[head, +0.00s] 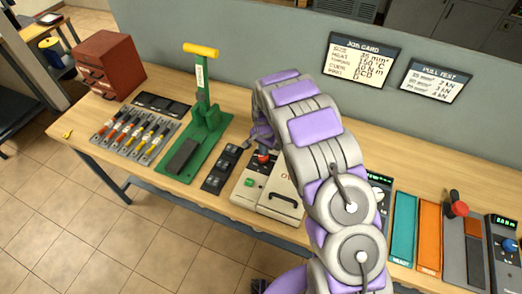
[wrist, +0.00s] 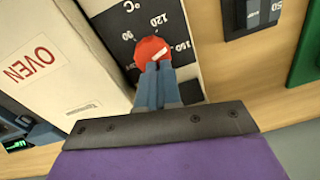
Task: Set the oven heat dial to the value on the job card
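The oven (head: 284,190) is a cream box on the bench in the head view, with its red heat dial (head: 263,157) on a black scale panel at its left. The wrist view shows the dial (wrist: 152,50) close up, between scale marks that include 120 and 150. Its white mark slants to the upper right, nearer 150 than 120. My gripper (wrist: 153,68) is at the dial, its blue fingers close together on the near part of the knob, which they partly hide. The job card (head: 361,58) hangs on the back panel; its heat line appears to read 150 °C.
Teal (head: 403,228) and orange (head: 429,236) mats lie at the right. A pull test card (head: 436,80) hangs beside the job card.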

